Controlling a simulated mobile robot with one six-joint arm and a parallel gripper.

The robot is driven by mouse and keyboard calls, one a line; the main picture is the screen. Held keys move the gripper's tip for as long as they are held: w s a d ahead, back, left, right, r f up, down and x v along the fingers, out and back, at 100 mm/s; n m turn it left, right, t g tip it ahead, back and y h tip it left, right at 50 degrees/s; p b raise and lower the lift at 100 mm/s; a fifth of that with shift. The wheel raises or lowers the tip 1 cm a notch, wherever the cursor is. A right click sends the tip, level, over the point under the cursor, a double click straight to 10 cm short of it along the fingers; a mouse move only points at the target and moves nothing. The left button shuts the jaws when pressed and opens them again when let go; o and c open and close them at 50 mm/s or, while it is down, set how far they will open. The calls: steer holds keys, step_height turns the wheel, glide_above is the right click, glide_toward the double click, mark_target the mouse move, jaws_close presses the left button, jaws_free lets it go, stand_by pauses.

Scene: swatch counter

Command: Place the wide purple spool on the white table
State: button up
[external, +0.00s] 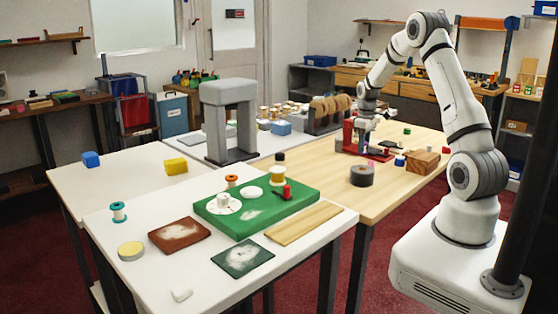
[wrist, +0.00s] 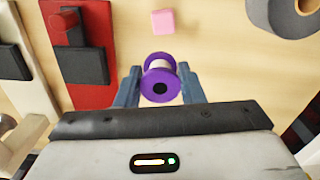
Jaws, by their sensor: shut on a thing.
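My gripper (wrist: 159,88) is shut on the purple spool (wrist: 154,91), with a blue-grey finger on either side of it. In the external view my gripper (external: 367,124) is over the wooden table near the red stand, and I cannot make out the spool there. The white table (external: 130,285) stands at the front left, apart from my gripper.
The white table carries a green board (external: 255,217), a brown mat (external: 179,235), a dark green mat (external: 243,259) and several spools. Its front left has bare room. A pink cube (wrist: 163,21) and a dark roll (external: 362,176) are on the wooden table (external: 400,200). A grey arch (external: 229,118) stands behind.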

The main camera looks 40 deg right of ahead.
steer(key=shift+f, duration=2.1)
steer(key=o, duration=1)
steer(key=shift+f, duration=0.15)
steer(key=shift+o, duration=0.2)
